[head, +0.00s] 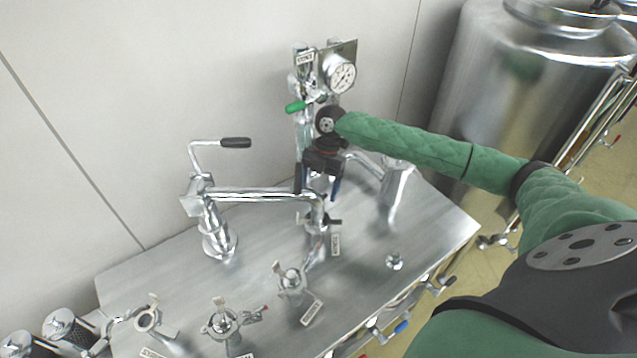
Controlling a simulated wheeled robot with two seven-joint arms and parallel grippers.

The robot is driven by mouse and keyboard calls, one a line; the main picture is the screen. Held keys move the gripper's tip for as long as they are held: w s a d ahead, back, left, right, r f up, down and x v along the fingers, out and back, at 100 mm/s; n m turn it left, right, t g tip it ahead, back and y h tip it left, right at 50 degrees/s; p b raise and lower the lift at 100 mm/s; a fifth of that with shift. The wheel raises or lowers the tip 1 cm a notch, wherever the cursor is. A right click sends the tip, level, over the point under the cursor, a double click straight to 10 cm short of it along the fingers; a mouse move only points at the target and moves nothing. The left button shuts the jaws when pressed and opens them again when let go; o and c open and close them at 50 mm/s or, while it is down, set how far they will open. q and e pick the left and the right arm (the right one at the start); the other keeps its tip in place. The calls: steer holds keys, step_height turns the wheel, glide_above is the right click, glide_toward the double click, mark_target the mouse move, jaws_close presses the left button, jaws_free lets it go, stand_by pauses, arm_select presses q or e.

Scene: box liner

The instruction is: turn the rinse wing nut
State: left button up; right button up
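My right arm comes in from the right. Its dark gripper (317,187) points down just above the end of a horizontal steel pipe. The two fingers are spread apart, one on each side of the pipe's upright end, and I see nothing clearly held between them. A clamp with a small wing-like handle (331,222) sits on the upright pipe just below the gripper. A tag (336,245) hangs beside it, but its text is too small to read surely. I cannot tell which fitting is the rinse wing nut. My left gripper is not in view.
More clamped steel fittings (290,280) with tags stand along the table's front. A pressure gauge (342,75) and a green-handled valve (296,106) are behind the gripper. A black-handled crank (235,143) stands left.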

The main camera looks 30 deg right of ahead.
steer(key=shift+s+f, duration=0.1)
steer(key=c, duration=1)
steer(key=shift+m, duration=0.4)
steer(key=m+t, duration=0.1)
steer(key=m, duration=0.1)
steer(key=m+t, duration=0.1)
steer(key=m, duration=0.2)
steer(key=shift+s+m+y, duration=0.2)
steer(key=shift+m+y, duration=0.1)
steer(key=shift+y, duration=0.1)
steer(key=m+t, duration=0.1)
steer(key=m, duration=0.2)
steer(key=m+t, duration=0.1)
steer(key=m, duration=0.1)
steer(key=shift+s+m+t, duration=0.1)
steer(key=shift+m+t, duration=0.3)
steer(key=shift+h, duration=0.3)
steer(key=o, duration=1)
